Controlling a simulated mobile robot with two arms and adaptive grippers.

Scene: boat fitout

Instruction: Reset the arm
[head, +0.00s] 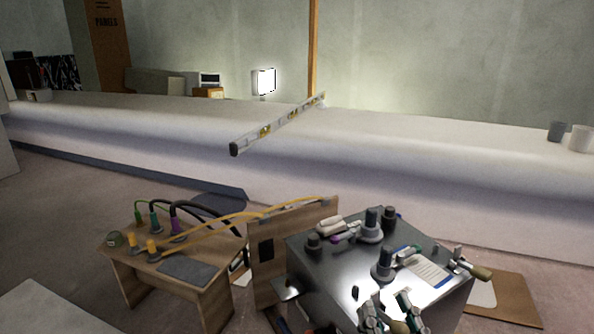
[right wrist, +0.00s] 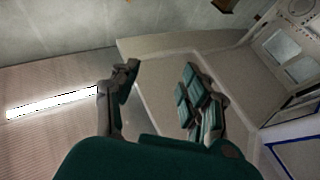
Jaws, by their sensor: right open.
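My right gripper (head: 391,312) shows at the bottom of the head view, in front of the grey metal cabinet top. In the right wrist view the right gripper (right wrist: 160,83) has its two green-padded fingers spread apart with nothing between them. It is open and empty. Behind the fingers the wrist view shows walls and pale panels, with no object close to the fingertips. My left gripper is in neither view.
The grey cabinet (head: 325,275) carries dark knobs, a paper sheet and small tools. A wooden bench (head: 215,288) with coloured cables stands left of it. A long white hull (head: 400,150) crosses behind, with a spirit level (head: 280,125) on it.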

